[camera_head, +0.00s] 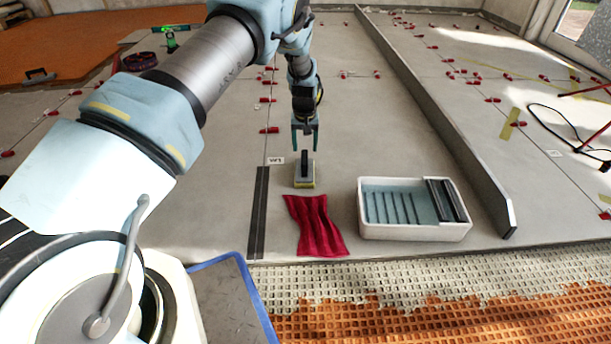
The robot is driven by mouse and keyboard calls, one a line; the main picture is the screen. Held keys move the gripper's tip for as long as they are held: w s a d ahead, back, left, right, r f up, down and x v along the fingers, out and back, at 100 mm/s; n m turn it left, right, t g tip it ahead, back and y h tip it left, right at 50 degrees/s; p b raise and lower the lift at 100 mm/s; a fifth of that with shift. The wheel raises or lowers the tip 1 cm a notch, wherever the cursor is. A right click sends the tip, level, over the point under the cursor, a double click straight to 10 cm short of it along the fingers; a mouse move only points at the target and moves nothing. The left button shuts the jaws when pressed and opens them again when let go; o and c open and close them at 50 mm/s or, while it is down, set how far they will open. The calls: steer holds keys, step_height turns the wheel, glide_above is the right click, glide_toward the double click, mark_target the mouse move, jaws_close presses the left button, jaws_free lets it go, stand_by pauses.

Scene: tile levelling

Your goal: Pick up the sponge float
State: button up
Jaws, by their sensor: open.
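The sponge float (304,180) sits on the grey tiled floor, with a yellowish base, a grey upper layer and a dark upright handle. My gripper (305,147) points down directly over it in the picture, its two fingers apart. The fingertips appear close to the top of the handle. I cannot tell from this view whether the handle's top lies between the fingers. Nothing is held.
A red cloth (316,226) lies just in front of the float. A white wash tub (414,233) with water and rollers stands to the right. A long grey straightedge (440,115) runs behind it. Red levelling clips (269,130) dot the tile joints.

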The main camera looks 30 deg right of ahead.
mark_target(304, 157)
steer(key=shift+w+d+f+b, duration=0.1)
steer(key=shift+w+f+b, duration=0.1)
steer(key=shift+f+b, duration=1.1)
steer(key=shift+w+f+b, duration=0.15)
steer(key=shift+f+b, duration=0.55)
steer(key=shift+f, duration=1.15)
steer(key=shift+r, duration=0.1)
jaws_close()
